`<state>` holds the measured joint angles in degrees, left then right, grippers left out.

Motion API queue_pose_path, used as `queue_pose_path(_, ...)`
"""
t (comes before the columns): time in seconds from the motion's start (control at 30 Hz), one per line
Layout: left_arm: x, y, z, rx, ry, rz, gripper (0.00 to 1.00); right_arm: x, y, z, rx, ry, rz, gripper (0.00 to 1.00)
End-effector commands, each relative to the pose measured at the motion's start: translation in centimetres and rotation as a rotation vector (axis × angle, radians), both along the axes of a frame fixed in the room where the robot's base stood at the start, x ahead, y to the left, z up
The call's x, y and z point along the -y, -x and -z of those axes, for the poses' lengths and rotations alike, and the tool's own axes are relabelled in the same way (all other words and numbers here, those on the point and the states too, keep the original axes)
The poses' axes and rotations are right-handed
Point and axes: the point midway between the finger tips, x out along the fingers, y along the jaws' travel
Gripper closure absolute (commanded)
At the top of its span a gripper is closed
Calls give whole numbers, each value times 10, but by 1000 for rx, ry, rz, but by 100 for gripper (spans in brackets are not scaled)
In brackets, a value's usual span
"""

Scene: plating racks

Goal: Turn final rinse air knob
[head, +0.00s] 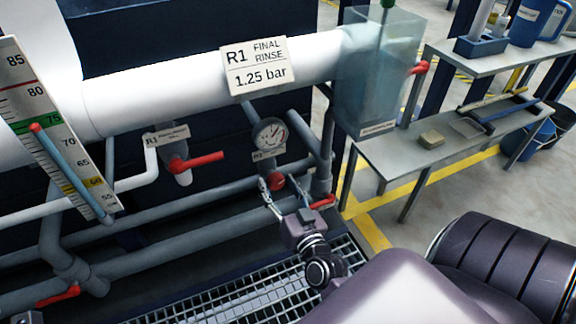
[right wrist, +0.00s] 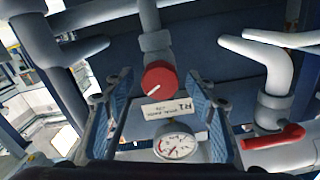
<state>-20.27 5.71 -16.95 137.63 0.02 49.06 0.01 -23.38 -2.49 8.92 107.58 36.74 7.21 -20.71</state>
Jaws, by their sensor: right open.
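The red round air knob (head: 277,182) sits on the pipe below the pressure gauge (head: 269,136) in the head view. In the right wrist view the knob (right wrist: 158,82) shows face on, with a white mark pointing to the lower left. My right gripper (head: 278,194) is in front of the knob. Its two fingers (right wrist: 159,90) are open, one on each side of the knob in the picture, with visible gaps and no clear contact. The gauge (right wrist: 175,146) and an upside-down R1 label (right wrist: 167,110) appear below it there. My left gripper is not in view.
A sign reading R1 FINAL RINSE 1.25 bar (head: 257,67) hangs on the white pipe (head: 160,92). A red lever valve (head: 198,161) is left of the gauge; another red handle (head: 323,201) is close right of my gripper. A grey bench (head: 390,160) stands at right.

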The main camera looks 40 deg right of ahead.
Motion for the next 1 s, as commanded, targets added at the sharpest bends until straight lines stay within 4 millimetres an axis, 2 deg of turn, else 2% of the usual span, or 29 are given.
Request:
queue_pose_path(0.3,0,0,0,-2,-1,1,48,-15,63,1,-4,0,-2,49)
queue_pose_path(0.5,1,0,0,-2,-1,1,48,-22,90,1,-2,0,-1,49)
queue_pose_path(0.7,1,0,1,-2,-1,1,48,-24,100,0,0,0,-1,49)
queue_pose_path(1.0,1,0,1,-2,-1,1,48,-24,100,0,1,-1,-1,49)
